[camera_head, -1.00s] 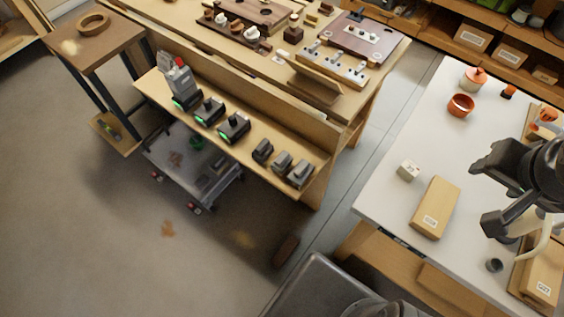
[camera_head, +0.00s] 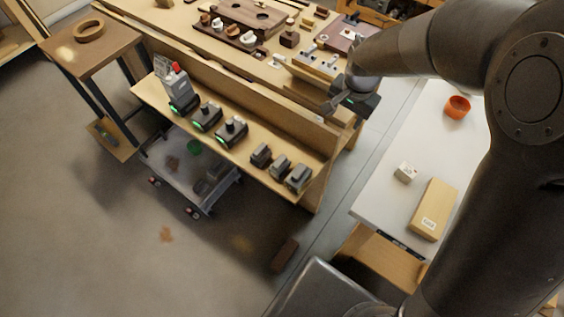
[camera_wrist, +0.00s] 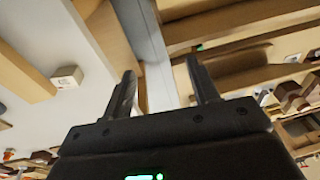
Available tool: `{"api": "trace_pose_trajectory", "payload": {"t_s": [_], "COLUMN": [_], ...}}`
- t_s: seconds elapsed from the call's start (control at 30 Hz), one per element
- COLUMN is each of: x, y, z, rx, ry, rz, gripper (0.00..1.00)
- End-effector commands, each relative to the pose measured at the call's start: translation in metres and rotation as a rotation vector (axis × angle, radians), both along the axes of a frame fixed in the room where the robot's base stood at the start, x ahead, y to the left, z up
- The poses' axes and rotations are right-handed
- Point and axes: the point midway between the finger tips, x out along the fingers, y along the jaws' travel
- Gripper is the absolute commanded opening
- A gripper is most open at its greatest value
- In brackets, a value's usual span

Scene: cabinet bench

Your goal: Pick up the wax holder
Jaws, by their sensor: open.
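I cannot tell for sure which thing is the wax holder. Several small pieces stand on the wooden workbench: a dark tray (camera_head: 226,33) with white and brown pieces, a small dark brown block (camera_head: 289,39), and a light wooden rack (camera_head: 315,64) with metal pieces. My gripper (camera_head: 336,103) is at the right end of this bench, in front of the rack. In the wrist view my gripper (camera_wrist: 162,84) has its two fingers wide apart with nothing between them. My arm hides part of the bench's right end and of the white table.
A lower shelf (camera_head: 225,150) on the bench holds several dark devices. The white table (camera_head: 385,185) at right bears an orange pot (camera_head: 457,107), a small white block (camera_head: 405,172) and a cardboard box (camera_head: 433,209). A wooden stool (camera_head: 105,55) stands at left. Grey floor lies open at lower left.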

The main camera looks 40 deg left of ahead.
Motion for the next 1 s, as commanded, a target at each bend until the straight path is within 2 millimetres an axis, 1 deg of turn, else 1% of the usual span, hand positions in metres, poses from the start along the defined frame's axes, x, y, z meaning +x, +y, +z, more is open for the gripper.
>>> {"api": "trace_pose_trajectory", "payload": {"t_s": [0.03,0.17,0.2,0.3,0.4,0.5,0.6,0.73,0.9,1.0], "x": [-0.006,-0.021,-0.027,-0.044,-0.060,-0.072,-0.078,-0.081,-0.081,-0.081], "y": [0.020,0.063,0.076,0.103,0.124,0.137,0.144,0.145,0.145,0.145], "z": [-0.020,-0.064,-0.078,-0.112,-0.141,-0.161,-0.172,-0.186,-0.213,-0.225], "rx": [-0.013,-0.036,-0.045,-0.065,-0.082,-0.094,-0.099,-0.104,-0.104,-0.103], "ry": [0.019,0.051,0.061,0.080,0.093,0.102,0.105,0.107,0.107,0.107], "rz": [0.009,0.009,0.009,0.008,0.008,0.005,0.002,0.002,0.001,0.001], "gripper": [0.55,0.55,0.55,0.55,0.55,0.55,0.55,0.55,0.55,0.55]}}
